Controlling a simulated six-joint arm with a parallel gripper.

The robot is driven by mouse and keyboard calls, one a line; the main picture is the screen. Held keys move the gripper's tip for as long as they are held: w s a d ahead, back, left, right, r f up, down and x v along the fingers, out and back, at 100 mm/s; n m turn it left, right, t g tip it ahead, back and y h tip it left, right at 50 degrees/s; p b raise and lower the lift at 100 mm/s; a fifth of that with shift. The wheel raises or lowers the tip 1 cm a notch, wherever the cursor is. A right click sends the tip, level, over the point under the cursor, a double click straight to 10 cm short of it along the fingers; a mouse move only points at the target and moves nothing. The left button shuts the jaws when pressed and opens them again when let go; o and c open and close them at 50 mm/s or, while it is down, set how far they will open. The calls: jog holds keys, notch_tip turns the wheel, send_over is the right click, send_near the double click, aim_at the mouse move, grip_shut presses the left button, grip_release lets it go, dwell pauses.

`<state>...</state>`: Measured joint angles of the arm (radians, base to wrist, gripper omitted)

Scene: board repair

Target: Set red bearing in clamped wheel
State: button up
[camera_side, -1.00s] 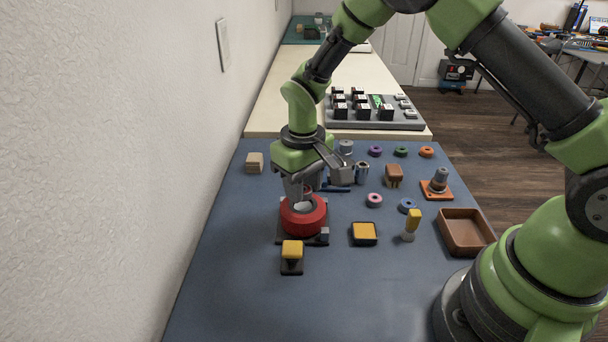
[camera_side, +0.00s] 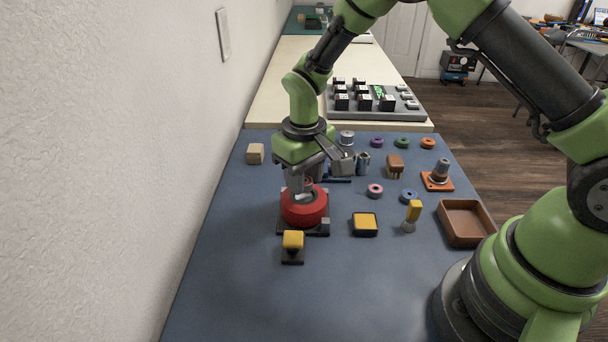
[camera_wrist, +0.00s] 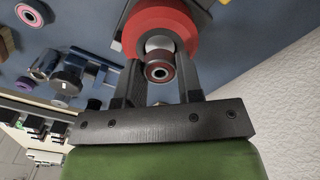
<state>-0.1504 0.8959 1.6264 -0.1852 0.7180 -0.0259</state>
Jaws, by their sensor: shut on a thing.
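The red wheel (camera_side: 304,210) sits in a dark clamp base (camera_side: 318,230) on the blue mat, left of centre in the side view. It also shows at the top of the wrist view (camera_wrist: 150,22), with a pale hub (camera_wrist: 159,43) at its middle. My gripper (camera_wrist: 158,70) is shut on the small red bearing (camera_wrist: 158,74), a dark red ring with a pale centre. In the side view my gripper (camera_side: 303,188) points down over the wheel's middle. The bearing appears close to the hub; whether they touch I cannot tell.
A yellow-topped stamp (camera_side: 292,244) stands in front of the wheel. A yellow pad (camera_side: 364,224), a brush (camera_side: 412,215) and a brown tray (camera_side: 465,222) lie to the right. Metal parts and coloured rings stand behind. The mat's front is clear; a wall (camera_side: 100,170) borders the left.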

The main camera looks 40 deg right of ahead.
dwell(0.6)
jog(key=shift+f, duration=0.5)
jog(key=shift+f, duration=0.5)
dwell(0.8)
jog(key=o, duration=0.6)
jog(key=shift+o, duration=0.2)
jog(key=shift+r, duration=5.5)
